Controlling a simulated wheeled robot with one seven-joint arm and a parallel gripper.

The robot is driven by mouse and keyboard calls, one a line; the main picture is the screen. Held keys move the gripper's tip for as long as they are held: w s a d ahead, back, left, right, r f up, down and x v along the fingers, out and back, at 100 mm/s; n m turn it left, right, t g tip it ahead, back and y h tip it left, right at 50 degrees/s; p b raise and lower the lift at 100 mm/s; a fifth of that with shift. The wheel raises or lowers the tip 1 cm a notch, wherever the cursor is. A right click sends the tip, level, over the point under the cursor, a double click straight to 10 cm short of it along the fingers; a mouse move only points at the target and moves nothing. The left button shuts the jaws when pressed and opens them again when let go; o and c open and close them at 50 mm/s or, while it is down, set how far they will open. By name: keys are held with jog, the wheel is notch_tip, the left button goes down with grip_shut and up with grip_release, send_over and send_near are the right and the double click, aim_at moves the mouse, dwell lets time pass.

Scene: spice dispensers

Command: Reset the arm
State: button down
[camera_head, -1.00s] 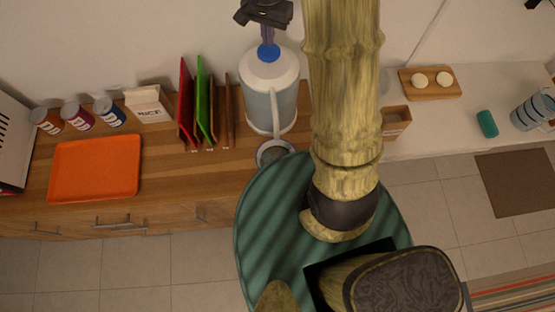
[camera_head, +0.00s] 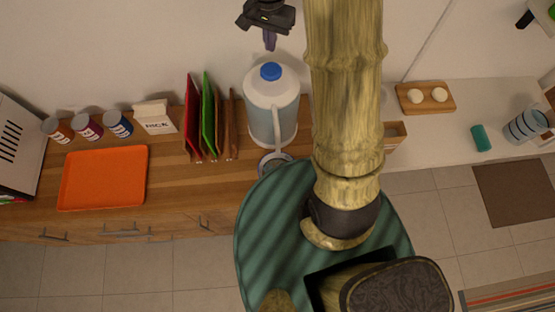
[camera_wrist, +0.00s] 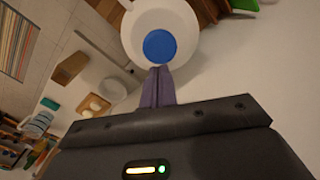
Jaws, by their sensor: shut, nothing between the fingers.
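My gripper (camera_head: 270,40) hangs near the wall at the top of the head view, just above and behind the white jug with the blue cap (camera_head: 271,72). Its purple fingers are shut with nothing between them, and they also show in the wrist view (camera_wrist: 158,72). In the wrist view the blue cap (camera_wrist: 159,46) lies just beyond the fingertips. In the head view a small gap shows between the fingertips and the cap. The jug (camera_head: 272,105) stands upright on the wooden counter.
Left of the jug stand red, green and brown boards (camera_head: 208,125), a white box (camera_head: 155,117), several spice cans (camera_head: 88,126) and an orange tray (camera_head: 103,178). To the right are a wooden board with two white round things (camera_head: 427,98), a teal item (camera_head: 481,138) and striped cups (camera_head: 526,126).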

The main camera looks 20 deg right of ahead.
jog(key=s+f+n+t+b, duration=0.1)
jog(key=s+f+n+b, duration=0.3)
jog(key=s, duration=0.3)
jog(key=s+f+n+t+b, duration=0.1)
jog(key=s+f+n+b, duration=0.3)
jog(key=s, duration=0.4)
jog(key=shift+s+f+t+b, duration=0.15)
jog(key=shift+f+t+b, duration=0.15)
jog(key=shift+b, duration=0.4)
dwell(0.9)
